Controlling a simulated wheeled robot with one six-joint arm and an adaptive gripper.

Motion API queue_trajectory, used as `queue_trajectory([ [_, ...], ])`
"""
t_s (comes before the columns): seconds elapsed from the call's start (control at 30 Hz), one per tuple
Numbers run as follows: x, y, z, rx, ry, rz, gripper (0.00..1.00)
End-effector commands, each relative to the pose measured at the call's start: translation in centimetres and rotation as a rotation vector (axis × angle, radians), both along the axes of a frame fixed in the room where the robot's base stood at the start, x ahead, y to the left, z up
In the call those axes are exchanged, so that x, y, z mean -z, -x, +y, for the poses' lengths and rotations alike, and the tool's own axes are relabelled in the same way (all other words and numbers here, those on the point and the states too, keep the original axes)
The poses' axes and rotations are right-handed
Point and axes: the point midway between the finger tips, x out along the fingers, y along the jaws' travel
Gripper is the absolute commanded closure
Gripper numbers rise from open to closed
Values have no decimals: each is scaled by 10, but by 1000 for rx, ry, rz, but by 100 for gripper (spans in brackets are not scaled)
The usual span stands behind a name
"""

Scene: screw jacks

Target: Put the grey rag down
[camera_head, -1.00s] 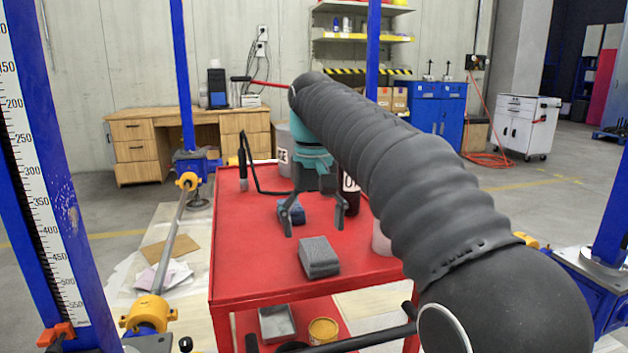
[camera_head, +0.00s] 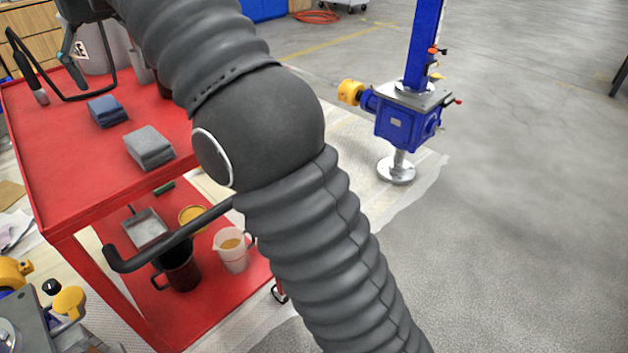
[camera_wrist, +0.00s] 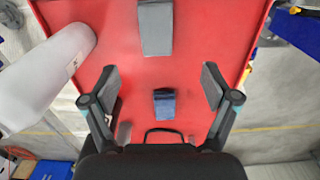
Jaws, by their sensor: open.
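The grey rag (camera_head: 149,148) lies folded on the red cart top (camera_head: 80,180), close to its near right edge. It also shows at the top of the wrist view (camera_wrist: 155,28). A folded blue rag (camera_head: 107,111) lies beyond it on the same top, and shows between my fingers in the wrist view (camera_wrist: 164,103). My gripper (camera_wrist: 158,84) is open and empty above the cart, with its fingers wide apart. Neither rag is between the fingers as held. In the head view my gripper is mostly cut off at the upper left.
A whitish container (camera_wrist: 52,75) stands left in the wrist view. The lower shelf holds a metal tray (camera_head: 145,228), a dark mug (camera_head: 178,267) and a clear measuring jug (camera_head: 231,250). A blue screw jack (camera_head: 405,120) stands to the right. Floor further right is clear.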

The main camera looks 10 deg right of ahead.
Motion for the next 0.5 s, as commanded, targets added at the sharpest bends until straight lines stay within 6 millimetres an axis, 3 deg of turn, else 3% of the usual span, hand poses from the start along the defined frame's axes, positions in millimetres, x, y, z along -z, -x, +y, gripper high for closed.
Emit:
queue_trajectory([
  [0.17, -6, 1, -37, 49, -22, -34, 13],
  [0.37, 0, 16, -107, 144, -63, -108, 13],
  [0.5, 16, 36, -155, 211, -87, -166, 13],
])
